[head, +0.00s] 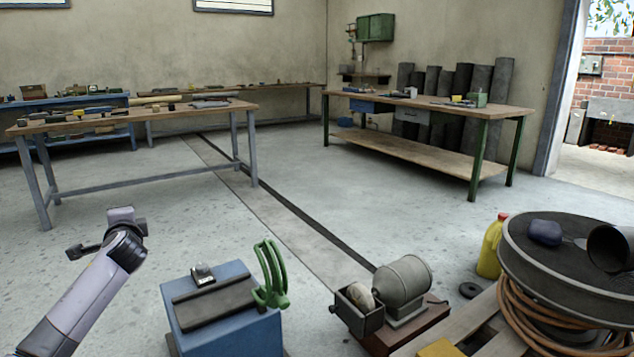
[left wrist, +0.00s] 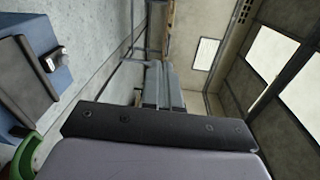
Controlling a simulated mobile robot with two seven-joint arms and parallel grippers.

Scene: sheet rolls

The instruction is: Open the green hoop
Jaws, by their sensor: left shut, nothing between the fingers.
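The green hoop (head: 270,274) is an upright, curved green loop at the right side of a blue box (head: 226,325) in the lower middle of the head view. Part of it also shows at the lower left of the left wrist view (left wrist: 24,158). My left gripper (head: 126,220) is to the left of the blue box and clearly apart from the hoop. The hand's dark plate fills the lower part of the left wrist view.
A dark plate with a small gauge-like piece (head: 203,275) lies on the blue box. A grey motor-like machine (head: 402,282) stands to its right, beside a pallet with a drum and coiled hose (head: 526,320). A yellow bottle (head: 491,248) stands behind. Floor beyond the box is clear towards the workbenches.

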